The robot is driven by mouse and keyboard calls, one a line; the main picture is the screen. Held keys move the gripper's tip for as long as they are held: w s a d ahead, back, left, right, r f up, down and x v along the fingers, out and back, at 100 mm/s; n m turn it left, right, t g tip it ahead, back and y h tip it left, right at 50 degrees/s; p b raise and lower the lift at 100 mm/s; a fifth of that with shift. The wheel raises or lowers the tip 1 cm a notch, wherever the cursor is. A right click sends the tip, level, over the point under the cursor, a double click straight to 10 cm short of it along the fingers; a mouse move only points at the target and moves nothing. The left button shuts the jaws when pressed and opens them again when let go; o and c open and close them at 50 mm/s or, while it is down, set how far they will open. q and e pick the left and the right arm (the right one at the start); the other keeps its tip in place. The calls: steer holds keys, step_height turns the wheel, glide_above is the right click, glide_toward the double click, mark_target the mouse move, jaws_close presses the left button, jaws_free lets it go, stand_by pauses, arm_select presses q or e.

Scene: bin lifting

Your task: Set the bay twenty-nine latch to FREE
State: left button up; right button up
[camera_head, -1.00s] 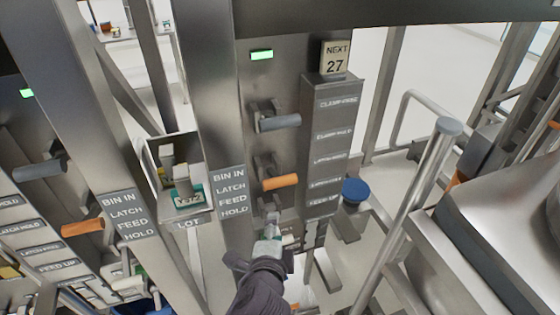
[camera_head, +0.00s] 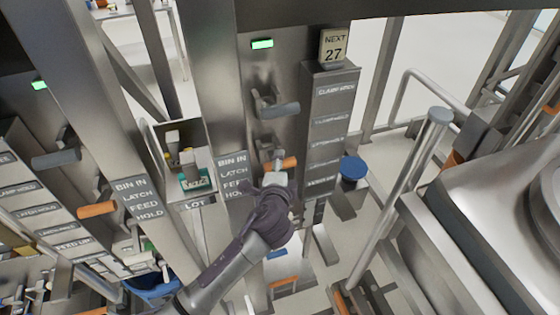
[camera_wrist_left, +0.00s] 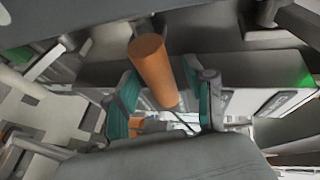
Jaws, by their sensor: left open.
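An orange-gripped lever (camera_head: 290,162) sticks out of the grey bay panel, below a grey-gripped lever (camera_head: 279,110). My left gripper (camera_head: 277,170) is at the orange lever and partly covers it. In the left wrist view the orange grip (camera_wrist_left: 153,68) lies between the two teal-padded fingers of my left gripper (camera_wrist_left: 165,100), with gaps on both sides. The fingers are open. A label strip (camera_head: 328,133) stands right of the levers; its small text is hard to read. No number 29 is legible. My right gripper is not in view.
A green lamp (camera_head: 262,44) glows above the levers. Another bay with grey (camera_head: 56,158) and orange (camera_head: 97,209) levers is farther left.

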arm_select(q)
steer(key=shift+w+f, duration=0.15)
steer(key=shift+w, duration=0.3)
steer(key=shift+s, duration=0.1)
steer(key=shift+c, duration=0.4)
jaws_close()
